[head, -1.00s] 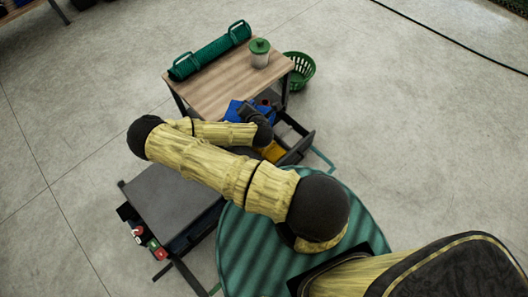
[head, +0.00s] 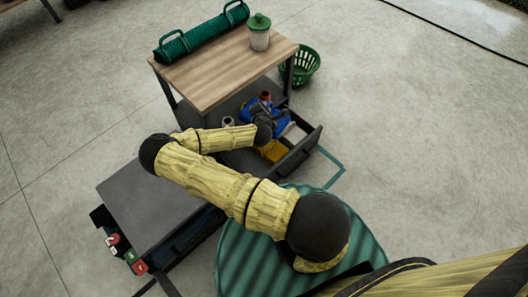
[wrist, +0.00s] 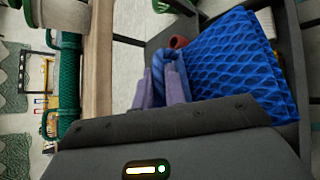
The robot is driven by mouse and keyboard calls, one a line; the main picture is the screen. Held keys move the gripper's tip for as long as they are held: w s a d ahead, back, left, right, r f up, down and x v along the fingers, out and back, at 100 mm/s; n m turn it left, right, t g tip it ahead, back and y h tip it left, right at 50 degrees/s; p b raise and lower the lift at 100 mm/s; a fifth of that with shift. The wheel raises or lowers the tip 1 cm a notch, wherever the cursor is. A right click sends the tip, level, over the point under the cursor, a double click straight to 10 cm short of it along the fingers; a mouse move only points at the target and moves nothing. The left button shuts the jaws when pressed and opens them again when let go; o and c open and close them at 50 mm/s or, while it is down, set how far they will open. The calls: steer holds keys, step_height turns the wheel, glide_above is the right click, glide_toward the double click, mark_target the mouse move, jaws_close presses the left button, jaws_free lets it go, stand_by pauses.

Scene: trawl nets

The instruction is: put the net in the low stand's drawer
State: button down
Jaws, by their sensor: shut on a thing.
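The blue net (head: 283,121) is a folded mesh bundle, and it fills the upper right of the wrist view (wrist: 222,58). My gripper (wrist: 168,82) is shut on its near edge, with purple-grey fingers pinching blue folds. The low stand has a wooden top (head: 215,75), and its dark drawer (head: 306,146) is pulled out to the right. The net is over the drawer's far part, inside its outline in the head view. I cannot tell whether it touches the drawer floor. My wrist hides part of the net and drawer.
A yellow thing (head: 273,151) lies in the drawer. A red object (head: 265,96) and a grey cup (head: 228,122) are near the net. A green basket (head: 300,66) is behind; a grey bench (head: 150,205) is at left.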

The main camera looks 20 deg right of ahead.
steer(key=w+d+f+m+h+b, duration=0.1)
steer(key=d+f+b, duration=0.1)
steer(key=f+b, duration=0.5)
steer(key=w+d+f+m+g+h+b, duration=0.1)
steer(key=d+f+b, duration=0.2)
steer(key=f+b, duration=0.4)
steer(key=shift+w+d+m+h, duration=0.15)
steer(key=shift+w+m+h, duration=0.15)
steer(key=shift+m+h, duration=0.1)
steer(key=shift+f, duration=0.1)
step_height(320, 180, down, 5)
steer(key=b, duration=0.2)
steer(key=shift+b, duration=0.35)
steer(key=shift+f+b, duration=1.5)
steer(key=shift+f, duration=0.95)
steer(key=shift+f+b, duration=0.35)
steer(key=shift+f, duration=0.25)
